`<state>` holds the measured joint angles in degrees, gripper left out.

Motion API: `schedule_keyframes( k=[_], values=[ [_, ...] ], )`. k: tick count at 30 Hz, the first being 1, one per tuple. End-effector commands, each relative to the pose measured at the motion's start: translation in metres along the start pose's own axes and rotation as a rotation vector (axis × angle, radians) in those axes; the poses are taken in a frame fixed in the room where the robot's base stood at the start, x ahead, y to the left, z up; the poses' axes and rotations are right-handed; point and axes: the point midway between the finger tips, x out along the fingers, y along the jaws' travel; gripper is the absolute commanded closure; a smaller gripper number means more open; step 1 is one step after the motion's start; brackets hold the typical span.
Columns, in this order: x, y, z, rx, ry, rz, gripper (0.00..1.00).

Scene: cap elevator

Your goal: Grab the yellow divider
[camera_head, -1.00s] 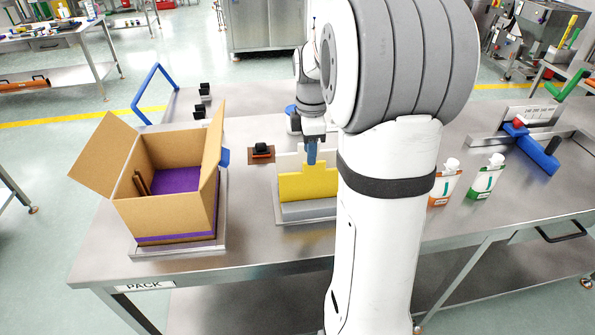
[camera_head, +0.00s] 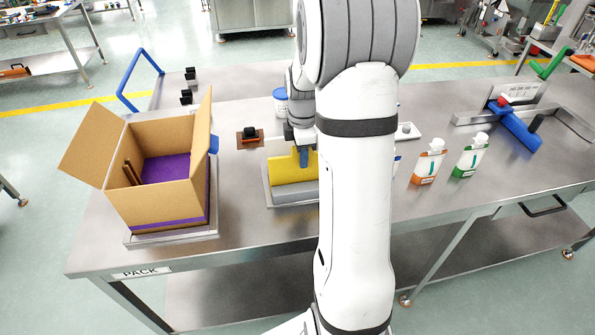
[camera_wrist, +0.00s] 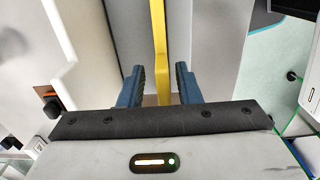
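The yellow divider (camera_head: 285,170) stands upright in a grey holder (camera_head: 291,196) on the metal table, left of my arm in the head view. My gripper (camera_head: 304,157) is at its top edge, pointing down. In the wrist view the divider (camera_wrist: 160,50) shows edge-on as a thin yellow strip between the two blue fingers of my gripper (camera_wrist: 160,85). The fingers are apart, with a gap on both sides of the strip. My arm hides the right part of the divider and holder in the head view.
An open cardboard box (camera_head: 158,195) with a purple inside stands at the left. A small dark item on a brown plate (camera_head: 251,138) lies between box and holder. Orange (camera_head: 428,163) and green (camera_head: 470,158) pouches and a blue tool (camera_head: 517,127) are at the right.

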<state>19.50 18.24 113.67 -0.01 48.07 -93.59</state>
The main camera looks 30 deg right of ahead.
Motion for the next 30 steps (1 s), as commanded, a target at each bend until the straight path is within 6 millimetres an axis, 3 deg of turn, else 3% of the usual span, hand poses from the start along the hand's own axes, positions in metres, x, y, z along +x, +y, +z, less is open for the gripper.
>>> schedule_keyframes(
  k=[11, 26, 30],
  values=[
    [0.000, 0.000, 0.001, 0.001, 0.000, 0.000, 1.00],
    [-0.001, 0.001, 0.001, 0.002, 0.000, 0.003, 1.00],
    [-0.012, 0.002, 0.001, 0.002, 0.000, 0.006, 1.00]
  ],
)
